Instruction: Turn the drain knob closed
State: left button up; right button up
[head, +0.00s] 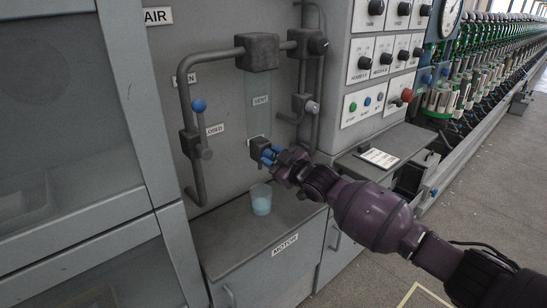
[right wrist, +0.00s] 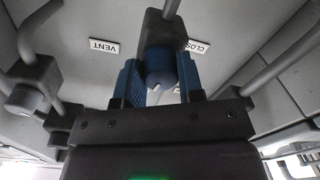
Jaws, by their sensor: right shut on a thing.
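The drain knob (right wrist: 160,68) is a blue cylinder in the right wrist view, below a grey valve body (right wrist: 160,28). My right gripper (right wrist: 160,82) has its blue fingers on both sides of the knob and is shut on it. In the head view my right gripper (head: 270,157) is at the grey valve block below the VENT label, and its fingers mostly hide the knob. The knob's turned angle is hard to tell. My left gripper is in neither view.
A clear cup (head: 261,199) with pale blue liquid stands on the grey MOTOR cabinet (head: 232,240), just below my gripper. A switch panel (head: 383,65) is at right.

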jog(key=shift+n, duration=0.3)
jog(key=o, duration=0.9)
jog(key=shift+s+d, duration=0.35)
jog(key=shift+s, duration=0.05)
jog(key=p+v, duration=0.1)
jog(key=v, duration=0.8)
jog(key=shift+s+d+p, duration=0.2)
jog(key=shift+s+p, duration=0.1)
jog(key=shift+s, duration=0.05)
